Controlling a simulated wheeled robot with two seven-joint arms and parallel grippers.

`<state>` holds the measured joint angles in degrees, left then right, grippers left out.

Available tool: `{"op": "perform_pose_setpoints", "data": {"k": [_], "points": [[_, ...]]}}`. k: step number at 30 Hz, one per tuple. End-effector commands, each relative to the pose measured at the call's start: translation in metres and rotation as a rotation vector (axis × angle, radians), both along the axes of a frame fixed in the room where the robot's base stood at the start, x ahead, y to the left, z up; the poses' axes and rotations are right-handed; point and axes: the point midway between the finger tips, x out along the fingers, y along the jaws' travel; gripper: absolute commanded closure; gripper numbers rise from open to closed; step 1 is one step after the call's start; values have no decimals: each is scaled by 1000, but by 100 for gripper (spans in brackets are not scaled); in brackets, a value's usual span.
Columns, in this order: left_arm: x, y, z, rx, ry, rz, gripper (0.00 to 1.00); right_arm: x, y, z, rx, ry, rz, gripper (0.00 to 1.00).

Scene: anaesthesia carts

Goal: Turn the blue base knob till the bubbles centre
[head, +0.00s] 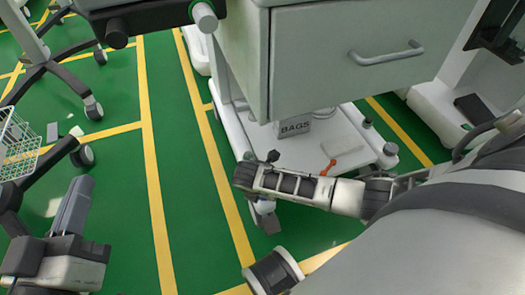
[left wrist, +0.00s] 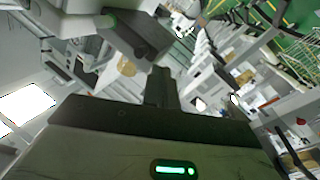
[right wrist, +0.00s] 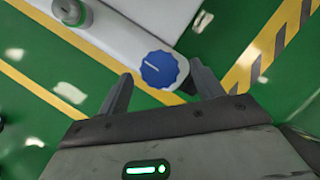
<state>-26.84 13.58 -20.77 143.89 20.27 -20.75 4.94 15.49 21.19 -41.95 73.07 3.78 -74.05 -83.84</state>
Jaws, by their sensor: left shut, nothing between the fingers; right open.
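The blue base knob (right wrist: 159,69), with a scalloped rim and a white line, sits at the corner of a white base (right wrist: 130,28) in the right wrist view. My right gripper (right wrist: 161,73) is open, its fingers on either side of the knob in the picture. I cannot tell if they touch it. My left gripper (head: 78,203) is shut and empty at the lower left, far from the cart. I cannot make out the knob in the head view.
The cart's white base (head: 345,139) carries a BAGS box (head: 294,128) and an orange item (head: 328,167). A drawer cabinet (head: 345,55) hangs over it. A wheeled stand (head: 45,65) and a wire basket (head: 18,145) are at left. Green floor between is clear.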

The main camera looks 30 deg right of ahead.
Motion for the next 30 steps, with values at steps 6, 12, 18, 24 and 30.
{"op": "perform_pose_setpoints", "data": {"k": [6,12,18,24,30], "points": [[6,3,15,38,-140,20,100,3,-4,-12,1,-2,0,34],[7,3,19,43,-157,23,100,3,-4,-12,1,-2,0,34],[7,3,18,43,-156,23,100,3,-4,-12,1,-1,-1,64],[7,3,19,43,-156,23,100,3,-4,-12,1,-1,-1,78],[7,2,20,33,-133,13,100,3,-4,-11,0,0,-32,78]]}}
